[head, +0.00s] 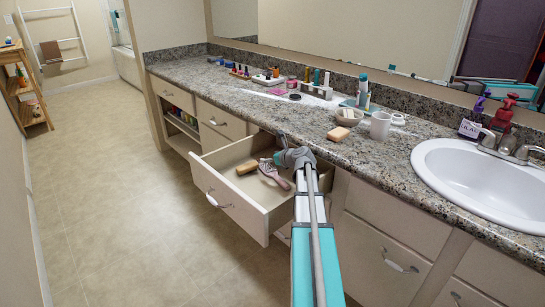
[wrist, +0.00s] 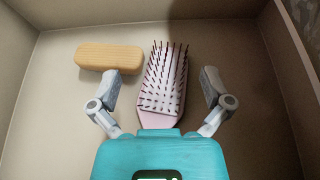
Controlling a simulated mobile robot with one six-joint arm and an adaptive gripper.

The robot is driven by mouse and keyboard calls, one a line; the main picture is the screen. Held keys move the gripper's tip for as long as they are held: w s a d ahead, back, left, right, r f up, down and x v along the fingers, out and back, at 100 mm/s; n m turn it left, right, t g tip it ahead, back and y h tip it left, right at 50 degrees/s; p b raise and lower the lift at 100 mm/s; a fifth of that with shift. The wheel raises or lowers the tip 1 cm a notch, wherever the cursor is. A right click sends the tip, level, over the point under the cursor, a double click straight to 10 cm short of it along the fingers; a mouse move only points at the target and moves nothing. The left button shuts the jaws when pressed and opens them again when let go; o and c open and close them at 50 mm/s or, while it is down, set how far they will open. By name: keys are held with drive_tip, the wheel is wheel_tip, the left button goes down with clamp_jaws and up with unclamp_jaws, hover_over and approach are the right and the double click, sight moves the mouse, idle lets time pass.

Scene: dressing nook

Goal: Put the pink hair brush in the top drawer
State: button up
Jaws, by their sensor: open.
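The top drawer (head: 238,207) is pulled open below the counter. The pink hair brush (head: 273,174) lies inside it, partly hidden by my arm in the head view. In the wrist view the brush (wrist: 165,80) lies bristles up on the drawer floor (wrist: 55,118), its lower end hidden behind my gripper's body. My gripper (wrist: 159,84) is open above the drawer, with one finger on each side of the brush and visible gaps between. It also shows in the head view (head: 283,157).
A tan block-like object (wrist: 108,57) lies left of the brush in the drawer. The counter (head: 240,97) above holds several bottles, a white mug (head: 380,125) and a sink (head: 480,180). The floor (head: 120,190) at left is clear.

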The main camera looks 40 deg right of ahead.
drive_tip(key=a+p+v, duration=0.1)
drive_tip(key=p+v, duration=0.3)
drive_tip(key=v, duration=0.8)
drive_tip(key=shift+d, duration=0.45)
drive_tip(key=shift+r, duration=0.1)
idle(0.8)
